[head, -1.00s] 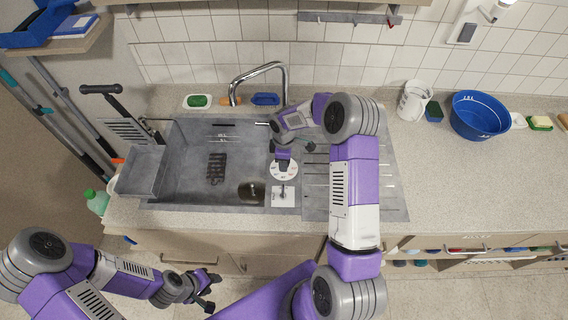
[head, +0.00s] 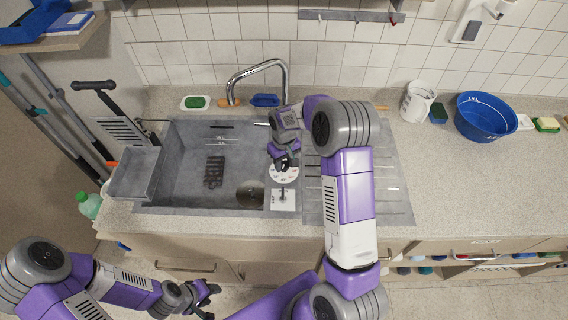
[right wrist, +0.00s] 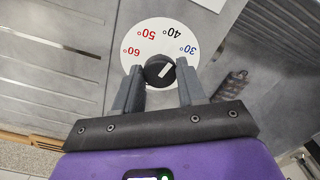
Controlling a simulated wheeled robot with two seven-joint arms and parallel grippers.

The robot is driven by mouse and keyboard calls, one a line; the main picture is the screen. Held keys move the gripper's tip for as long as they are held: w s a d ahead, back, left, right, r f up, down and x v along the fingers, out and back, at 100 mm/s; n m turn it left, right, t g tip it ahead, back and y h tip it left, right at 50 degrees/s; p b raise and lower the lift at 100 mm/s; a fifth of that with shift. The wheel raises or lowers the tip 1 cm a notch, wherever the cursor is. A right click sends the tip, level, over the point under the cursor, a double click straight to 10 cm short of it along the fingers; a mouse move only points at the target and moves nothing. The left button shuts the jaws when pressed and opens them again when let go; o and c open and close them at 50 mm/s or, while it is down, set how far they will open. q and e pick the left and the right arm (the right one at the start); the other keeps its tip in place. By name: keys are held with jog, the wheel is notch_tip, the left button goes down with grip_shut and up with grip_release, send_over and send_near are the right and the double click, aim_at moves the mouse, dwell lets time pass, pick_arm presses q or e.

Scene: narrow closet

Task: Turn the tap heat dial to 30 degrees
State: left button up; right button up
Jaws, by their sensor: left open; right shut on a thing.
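The tap heat dial is a white disc (head: 290,177) with red 60° and 50°, black 40° and blue 30° marks, at the sink's right side. The disc (right wrist: 165,28) and its black knob (right wrist: 156,72) show in the right wrist view. The knob's white line points toward the 30°–40° side, nearer 30°. My right gripper (head: 284,168) is shut on the knob, one finger on each side; its fingers (right wrist: 160,78) also show in the right wrist view. My left gripper (head: 213,301) is open and empty in front of the counter.
The grey sink (head: 185,180) lies left of the dial, with a curved tap (head: 257,68) behind. A white plate (head: 283,200) with a small lever is just in front of the dial. A blue basin (head: 484,118) stands at right; the counter before it is clear.

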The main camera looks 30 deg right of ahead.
aim_at(284, 164)
jog(key=m, duration=0.6)
jog(key=shift+w, duration=0.1)
dwell(0.5)
jog(key=o, duration=1.1)
jog(key=shift+c, duration=0.2)
jog(key=shift+r, duration=0.15)
notch_tip(284, 164, up, 7)
jog(key=shift+r, duration=0.2)
